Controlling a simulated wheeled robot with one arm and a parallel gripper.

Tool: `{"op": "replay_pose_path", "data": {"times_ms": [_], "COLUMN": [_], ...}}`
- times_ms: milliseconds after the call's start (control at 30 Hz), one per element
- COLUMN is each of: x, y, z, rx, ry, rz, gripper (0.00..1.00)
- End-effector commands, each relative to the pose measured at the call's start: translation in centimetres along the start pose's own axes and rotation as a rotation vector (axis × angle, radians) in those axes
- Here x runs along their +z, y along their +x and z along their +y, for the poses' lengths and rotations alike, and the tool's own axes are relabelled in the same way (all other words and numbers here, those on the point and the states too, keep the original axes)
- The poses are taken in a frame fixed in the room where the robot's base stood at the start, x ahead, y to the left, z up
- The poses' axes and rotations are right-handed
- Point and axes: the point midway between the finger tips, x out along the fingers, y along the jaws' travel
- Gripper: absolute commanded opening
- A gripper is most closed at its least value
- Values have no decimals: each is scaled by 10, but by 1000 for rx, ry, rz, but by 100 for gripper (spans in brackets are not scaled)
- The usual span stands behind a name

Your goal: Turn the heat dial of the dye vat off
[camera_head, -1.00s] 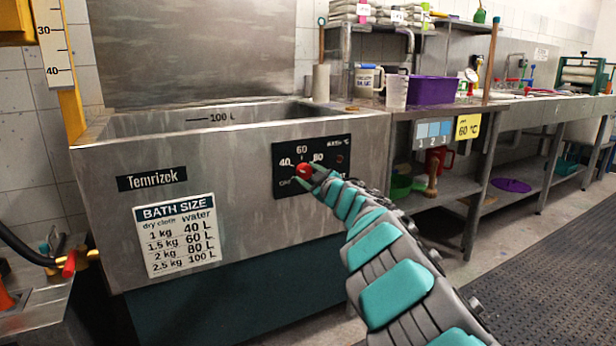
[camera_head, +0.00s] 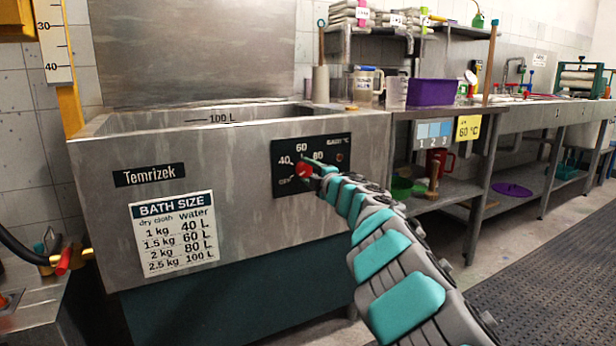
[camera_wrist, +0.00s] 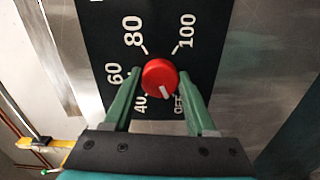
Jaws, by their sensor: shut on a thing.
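The stainless dye vat (camera_head: 240,145) has a black dial panel (camera_head: 333,174) on its front with a red heat dial (camera_head: 304,170). The panel also fills the upper middle of the wrist view. There the red dial (camera_wrist: 160,77) sits between the two green fingers of my gripper (camera_wrist: 159,92), which is shut on it. The dial's white pointer mark points down and slightly right, between 40 and OFF. In the head view my gripper (camera_head: 312,171) reaches the dial from the right, and its fingers are partly hidden by my wrist.
A bath-size chart (camera_head: 174,233) and a Temrizek label are on the vat front. A steel shelf unit (camera_head: 437,204) with jugs and a purple bin (camera_head: 432,92) stands to the right. A hose with a red valve handle (camera_head: 64,261) is at lower left. Floor at right is open.

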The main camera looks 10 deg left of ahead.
Motion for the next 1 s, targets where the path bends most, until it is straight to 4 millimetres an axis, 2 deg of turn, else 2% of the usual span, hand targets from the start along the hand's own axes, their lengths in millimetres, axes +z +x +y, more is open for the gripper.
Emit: {"op": "replay_pose_path", "data": {"times_ms": [300,767,800,1000], "x": [0,0,0,0], "y": [0,0,0,0], "z": [-1,-1,-1,-1], "rx": [-1,-2,-2,-1], "ry": [-91,-103,-103,-102], "rz": [0,1,1,1], "gripper": [1,1,60,83]}}
